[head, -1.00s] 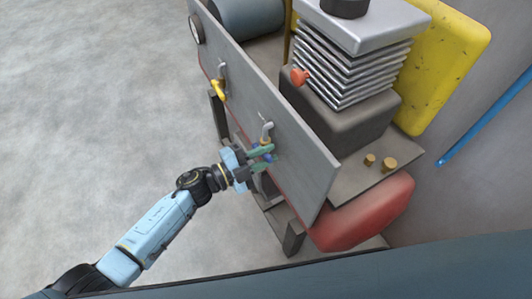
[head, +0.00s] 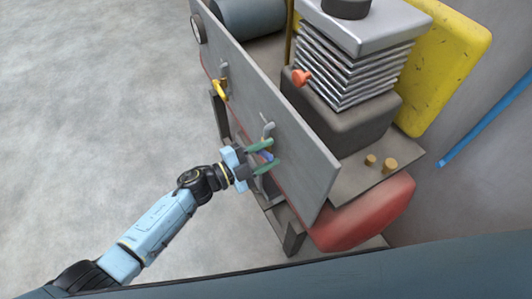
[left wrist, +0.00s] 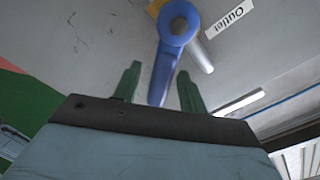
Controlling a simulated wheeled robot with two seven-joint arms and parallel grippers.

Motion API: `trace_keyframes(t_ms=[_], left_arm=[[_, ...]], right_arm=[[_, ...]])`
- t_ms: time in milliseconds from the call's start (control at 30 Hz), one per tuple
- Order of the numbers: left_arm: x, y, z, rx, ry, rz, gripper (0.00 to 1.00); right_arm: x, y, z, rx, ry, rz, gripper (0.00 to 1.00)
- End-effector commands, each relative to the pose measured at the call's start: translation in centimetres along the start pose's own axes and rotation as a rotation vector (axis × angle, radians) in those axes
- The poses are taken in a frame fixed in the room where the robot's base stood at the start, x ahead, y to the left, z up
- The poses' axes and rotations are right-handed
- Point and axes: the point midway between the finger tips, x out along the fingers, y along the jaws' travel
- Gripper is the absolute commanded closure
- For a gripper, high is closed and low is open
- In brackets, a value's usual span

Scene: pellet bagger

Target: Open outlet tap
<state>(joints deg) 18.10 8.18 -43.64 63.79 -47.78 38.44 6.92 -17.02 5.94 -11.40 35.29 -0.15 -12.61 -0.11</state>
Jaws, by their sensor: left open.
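The outlet tap's blue lever (left wrist: 167,62) hangs from a round pivot, next to a label reading "Outlet" (left wrist: 230,19) in the left wrist view. The lever points down and slightly left in that view. In the head view the blue lever (head: 265,155) shows small on the front panel. My left gripper (head: 268,157) is open, with its green fingers on either side of the lever. In the left wrist view the lever's lower end lies between the fingertips (left wrist: 160,80); whether either finger touches it I cannot tell. My right gripper is not in view.
A yellow-handled tap (head: 220,90) and a gauge (head: 197,29) sit farther along the grey panel (head: 310,165). A red tank (head: 365,215) lies below. The floor at left is clear.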

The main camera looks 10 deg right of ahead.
Motion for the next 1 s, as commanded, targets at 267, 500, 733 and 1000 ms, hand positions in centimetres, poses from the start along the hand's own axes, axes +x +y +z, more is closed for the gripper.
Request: trace_keyframes(t_ms=[267,500,733,1000], left_arm=[[-2.6,0.0,0.1,0.001,-0.004,0.002,0.58],[-8.1,0.0,0.0,0.000,-0.004,0.003,0.58],[-12.0,0.0,0.0,0.001,-0.001,0.001,0.58],[-13.4,0.0,0.0,0.000,0.000,0.000,0.58]], right_arm=[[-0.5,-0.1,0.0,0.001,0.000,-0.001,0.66],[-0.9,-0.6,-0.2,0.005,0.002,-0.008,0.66],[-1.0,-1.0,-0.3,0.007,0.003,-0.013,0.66],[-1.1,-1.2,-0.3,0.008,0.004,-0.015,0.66]])
